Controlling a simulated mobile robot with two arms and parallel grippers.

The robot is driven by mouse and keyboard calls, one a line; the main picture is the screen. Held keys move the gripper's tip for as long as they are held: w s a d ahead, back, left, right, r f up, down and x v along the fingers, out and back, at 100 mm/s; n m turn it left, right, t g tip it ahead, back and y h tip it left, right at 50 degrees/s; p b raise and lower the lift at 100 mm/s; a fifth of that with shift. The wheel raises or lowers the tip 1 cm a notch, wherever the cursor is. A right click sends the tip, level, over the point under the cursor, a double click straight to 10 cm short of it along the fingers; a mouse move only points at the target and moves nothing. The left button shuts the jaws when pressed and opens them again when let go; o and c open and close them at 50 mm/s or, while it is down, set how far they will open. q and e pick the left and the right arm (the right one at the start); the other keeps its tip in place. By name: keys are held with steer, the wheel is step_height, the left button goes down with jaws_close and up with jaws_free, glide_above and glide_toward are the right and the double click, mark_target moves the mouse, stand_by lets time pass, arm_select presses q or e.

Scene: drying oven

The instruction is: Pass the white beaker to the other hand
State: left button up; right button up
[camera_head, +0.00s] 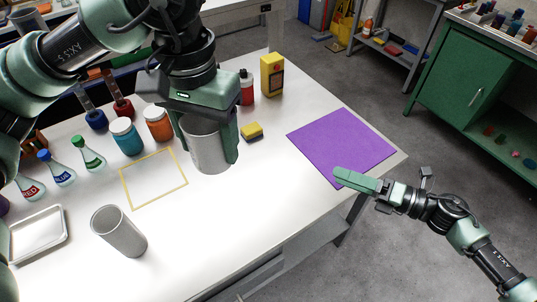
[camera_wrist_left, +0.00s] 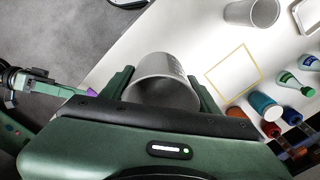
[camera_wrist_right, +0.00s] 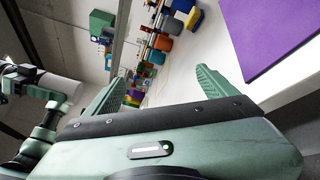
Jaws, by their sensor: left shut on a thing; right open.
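The white beaker (camera_head: 208,150) hangs between the fingers of my left gripper (camera_head: 207,155), above the middle of the table. In the left wrist view the beaker (camera_wrist_left: 162,85) sits between both fingers, its open end toward the camera. My left gripper is shut on it. My right gripper (camera_head: 358,182) is at the right side, by the front edge of the purple mat (camera_head: 342,145), well apart from the beaker. In the right wrist view its fingers (camera_wrist_right: 160,90) are spread with nothing between them. A second similar pale grey cup (camera_head: 120,232) stands on the table at the front left.
A yellow square outline (camera_head: 153,203) marks the table left of the beaker. Jars, flasks and a metal tray (camera_head: 38,257) stand at the left. A yellow box (camera_head: 271,75), a red bottle (camera_head: 246,88) and a sponge (camera_head: 251,131) are behind. The purple mat is bare.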

mark_target(201, 137)
steer(key=s+a+r+n+g+y, duration=0.1)
steer(key=s+a+r+n, duration=0.4)
steer(key=a+r+n, duration=0.35)
steer(key=s+a+r+n, duration=0.5)
steer(key=a+r, duration=0.5)
steer(key=r, duration=0.2)
steer(key=x, duration=1.1)
steer(key=shift+s+a, duration=0.15)
steer(key=shift+a, duration=0.25)
steer(key=c, duration=1.4)
arm_select(q)
steer(key=o, duration=1.4)
arm_select(e)
steer(key=shift+c, duration=0.2)
